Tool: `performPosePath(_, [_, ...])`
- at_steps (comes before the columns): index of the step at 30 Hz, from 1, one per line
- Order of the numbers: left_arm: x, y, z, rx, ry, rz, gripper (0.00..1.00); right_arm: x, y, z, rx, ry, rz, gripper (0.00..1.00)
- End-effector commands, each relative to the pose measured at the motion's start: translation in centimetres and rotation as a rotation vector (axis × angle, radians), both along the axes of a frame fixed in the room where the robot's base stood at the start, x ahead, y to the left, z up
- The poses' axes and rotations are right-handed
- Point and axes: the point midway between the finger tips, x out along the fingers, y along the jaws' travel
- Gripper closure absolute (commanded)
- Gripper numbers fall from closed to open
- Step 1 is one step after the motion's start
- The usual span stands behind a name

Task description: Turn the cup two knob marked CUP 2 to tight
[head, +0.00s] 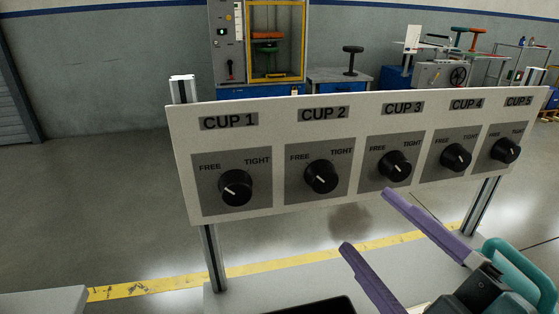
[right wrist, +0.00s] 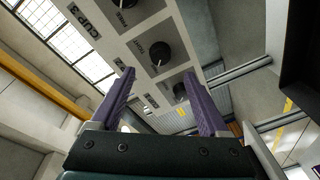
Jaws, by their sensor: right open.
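The CUP 2 knob (head: 321,177) is a round black knob with a small white mark, on a grey plate lettered FREE at left and TIGHT at right. Its mark appears on the left, FREE side. My right gripper (head: 364,218) is open, with long purple fingers, in front of the panel and below the CUP 2 and CUP 3 knobs. It is apart from the CUP 2 knob and holds nothing. In the right wrist view the open fingers (right wrist: 159,73) point towards the panel, with a knob (right wrist: 160,56) above and between them. My left gripper is not in view.
The white panel (head: 268,211) stands on metal posts and also carries the CUP 1 knob (head: 235,188), CUP 3 knob (head: 394,166), CUP 4 knob (head: 456,157) and CUP 5 knob (head: 505,150). A yellow floor line runs behind. The space before CUP 2 looks clear.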

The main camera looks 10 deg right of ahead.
Motion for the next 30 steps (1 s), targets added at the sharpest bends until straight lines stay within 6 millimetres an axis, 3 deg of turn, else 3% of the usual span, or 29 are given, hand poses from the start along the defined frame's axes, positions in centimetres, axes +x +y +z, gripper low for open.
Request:
performPosePath(9, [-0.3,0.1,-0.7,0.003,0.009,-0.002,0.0,5.7,1.1,0.2,0.004,-0.003,0.0,0.21])
performPosePath(15, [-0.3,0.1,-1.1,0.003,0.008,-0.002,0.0,8.3,1.6,0.1,0.002,0.0,0.0,0.21])
performPosePath(26, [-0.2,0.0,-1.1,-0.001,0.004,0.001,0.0,9.1,1.8,0.2,0.004,0.003,0.0,0.21])
performPosePath(30, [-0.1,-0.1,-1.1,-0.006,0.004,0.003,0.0,9.1,1.8,0.2,0.004,0.003,0.0,0.34])
